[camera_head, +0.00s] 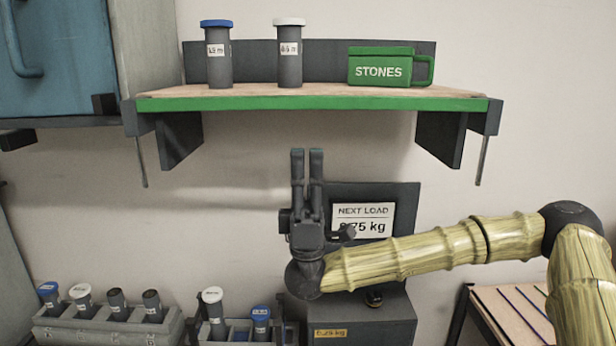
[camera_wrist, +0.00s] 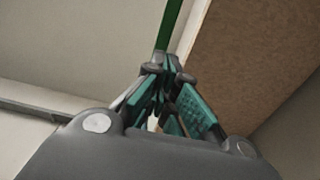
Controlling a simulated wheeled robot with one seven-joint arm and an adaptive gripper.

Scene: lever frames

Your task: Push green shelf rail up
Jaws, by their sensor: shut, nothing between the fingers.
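The green shelf rail (camera_head: 312,104) runs along the front edge of the wall shelf (camera_head: 300,92). In the wrist view the rail (camera_wrist: 170,24) shows as a green strip beyond the fingertips, beside the shelf's brown underside (camera_wrist: 255,60). My gripper (camera_head: 307,155) points upward below the rail, with a gap visible between fingertips and rail in the head view. It is shut and empty; its fingers also show in the wrist view (camera_wrist: 165,62). Whether the fingertips line up in depth with the rail is hard to tell.
On the shelf stand a blue-capped cylinder (camera_head: 217,60), a white-capped cylinder (camera_head: 289,60) and a green STONES box (camera_head: 380,70). A NEXT LOAD sign (camera_head: 375,212) stands behind my gripper. Racks of capped cylinders (camera_head: 100,325) are at lower left. Dark brackets (camera_head: 440,138) hang under the shelf.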

